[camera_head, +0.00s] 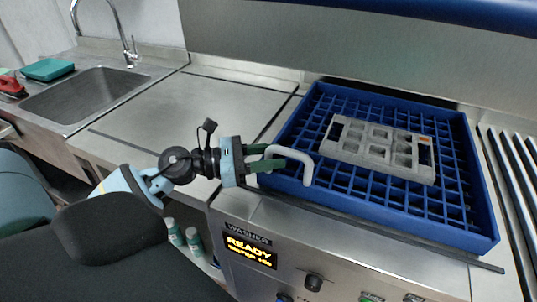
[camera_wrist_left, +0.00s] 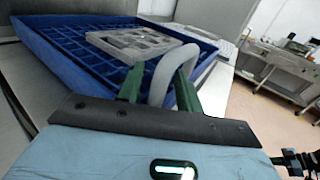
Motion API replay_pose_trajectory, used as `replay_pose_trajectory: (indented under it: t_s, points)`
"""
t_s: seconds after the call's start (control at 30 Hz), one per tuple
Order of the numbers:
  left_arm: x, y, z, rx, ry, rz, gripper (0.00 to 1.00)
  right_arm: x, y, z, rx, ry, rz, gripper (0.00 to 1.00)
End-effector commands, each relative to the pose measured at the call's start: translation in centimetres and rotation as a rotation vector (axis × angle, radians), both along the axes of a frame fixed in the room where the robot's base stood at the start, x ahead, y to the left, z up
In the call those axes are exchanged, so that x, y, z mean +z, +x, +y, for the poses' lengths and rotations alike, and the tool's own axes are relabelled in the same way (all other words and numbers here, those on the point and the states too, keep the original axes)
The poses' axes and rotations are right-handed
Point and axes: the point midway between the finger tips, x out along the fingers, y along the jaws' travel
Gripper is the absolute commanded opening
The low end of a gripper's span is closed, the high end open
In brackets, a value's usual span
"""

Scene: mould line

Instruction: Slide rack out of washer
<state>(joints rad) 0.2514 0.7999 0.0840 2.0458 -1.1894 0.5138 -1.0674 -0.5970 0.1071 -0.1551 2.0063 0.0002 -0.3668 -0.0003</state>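The blue gridded rack (camera_head: 300,120) rests on the steel deck of the washer, above the panel marked WASHER and READY (camera_head: 248,249). A pale grey looped handle (camera_head: 306,170) stands at its near left corner. My left gripper (camera_head: 277,158) is at this handle. In the left wrist view, its green fingers (camera_wrist_left: 158,78) are spread, with part of the handle (camera_wrist_left: 160,85) between them and a gap on the left finger's side. Firm contact cannot be made out. The rack (camera_wrist_left: 62,52) lies beyond the fingers.
A grey mould block with square pockets (camera_head: 378,150) sits in the rack. Bare steel counter (camera_head: 200,105) lies to the left, then a sink (camera_head: 95,95). Steel rollers (camera_head: 520,170) lie to the right. A wall panel (camera_head: 350,45) stands behind.

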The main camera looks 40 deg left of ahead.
Motion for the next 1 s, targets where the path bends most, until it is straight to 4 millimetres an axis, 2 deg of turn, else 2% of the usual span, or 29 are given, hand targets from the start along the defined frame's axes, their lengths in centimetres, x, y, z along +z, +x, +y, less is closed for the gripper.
replay_pose_trajectory:
  t_s: [0.1, 0.37, 1.0]
  points:
    - [-0.02, -0.01, 0.01, 0.0, 0.0, 0.0, 0.34, -0.04, -0.05, -0.04, 0.001, -0.001, 0.001, 0.0]
    - [-0.01, -0.02, 0.02, 0.0, 0.0, 0.0, 0.0, -0.06, -0.06, -0.06, 0.0, -0.002, 0.002, 0.0]
    - [0.0, -0.01, 0.05, 0.0, -0.001, 0.001, 0.0, -0.13, -0.04, -0.09, 0.001, -0.002, 0.003, 0.0]
